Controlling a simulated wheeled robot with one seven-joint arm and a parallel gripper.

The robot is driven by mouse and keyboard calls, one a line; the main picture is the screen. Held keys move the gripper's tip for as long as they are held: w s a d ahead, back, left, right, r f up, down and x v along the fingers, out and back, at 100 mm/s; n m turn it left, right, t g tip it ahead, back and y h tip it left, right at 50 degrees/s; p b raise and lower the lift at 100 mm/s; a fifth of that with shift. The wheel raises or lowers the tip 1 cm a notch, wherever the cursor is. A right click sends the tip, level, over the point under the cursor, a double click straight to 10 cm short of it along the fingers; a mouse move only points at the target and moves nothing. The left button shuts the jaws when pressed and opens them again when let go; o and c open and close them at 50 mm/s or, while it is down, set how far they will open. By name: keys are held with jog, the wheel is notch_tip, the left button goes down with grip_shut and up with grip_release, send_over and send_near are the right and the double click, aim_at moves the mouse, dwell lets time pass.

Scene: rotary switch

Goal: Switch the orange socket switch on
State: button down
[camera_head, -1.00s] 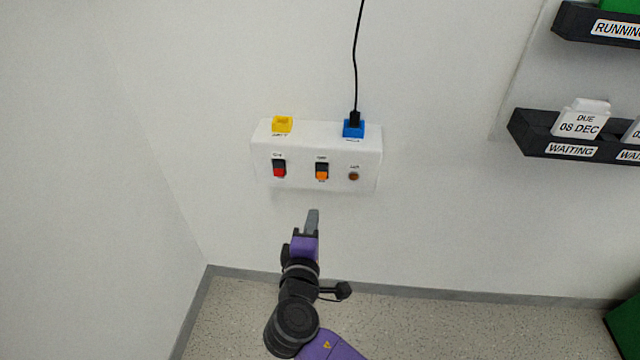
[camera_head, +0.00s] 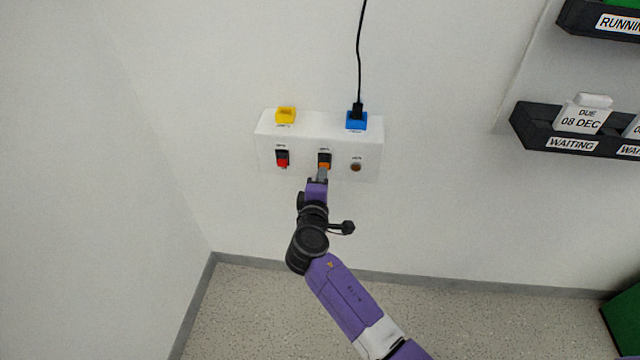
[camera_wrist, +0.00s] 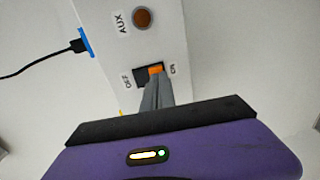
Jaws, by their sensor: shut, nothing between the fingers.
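The orange socket switch (camera_head: 324,161) is on the front of a white socket box (camera_head: 268,148) on the wall. It is a rocker with a black upper part and an orange lower part. In the wrist view the rocker (camera_wrist: 156,70) lies between the labels OFF and ON, with its orange part on the ON side. My gripper (camera_head: 322,173) is shut and empty. Its fingertips (camera_wrist: 156,84) are right at the orange part and partly cover it in the head view. I cannot tell whether they touch or press it.
A red switch (camera_head: 282,160) is to the left and a round brown AUX button (camera_head: 356,167) to the right. A yellow socket (camera_head: 285,115) and a blue socket (camera_head: 356,121) with a plugged black cable (camera_head: 359,60) are on top. A dark WAITING shelf (camera_head: 540,134) is at right.

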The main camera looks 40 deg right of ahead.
jog(key=shift+w+d, duration=0.2)
jog(key=shift+d, duration=0.05)
jog(key=shift+f, duration=0.1)
jog(key=shift+w+d+b, duration=0.1)
jog(key=shift+d+b, duration=0.05)
jog(key=shift+b, duration=0.75)
